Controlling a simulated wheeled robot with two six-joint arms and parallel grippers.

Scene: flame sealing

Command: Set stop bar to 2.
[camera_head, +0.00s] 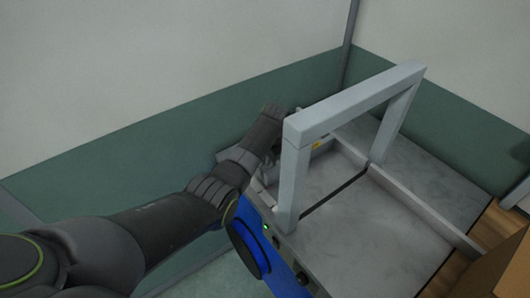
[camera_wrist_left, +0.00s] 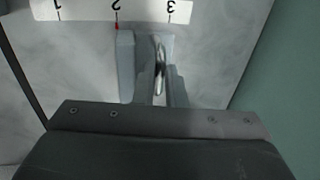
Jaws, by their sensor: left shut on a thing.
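In the left wrist view, the stop bar (camera_wrist_left: 125,65) is a pale grey block below a white scale strip (camera_wrist_left: 90,10). The strip reads 1, 2 and 3, upside down in this view. A small red pointer (camera_wrist_left: 117,26) at the bar's end lines up with the 2 mark. My left gripper (camera_wrist_left: 161,75) is shut on a narrow metallic handle (camera_wrist_left: 160,52) beside the bar. In the head view, my left arm reaches behind the near post of a grey arch, which partly hides the gripper. My right gripper is not in view.
The grey arch (camera_head: 350,104) stands over a machine with a blue side (camera_head: 283,274) and a pale bed (camera_head: 370,240). A green-and-white wall (camera_head: 190,125) is close behind my arm. A brown box (camera_head: 503,265) is at the lower right.

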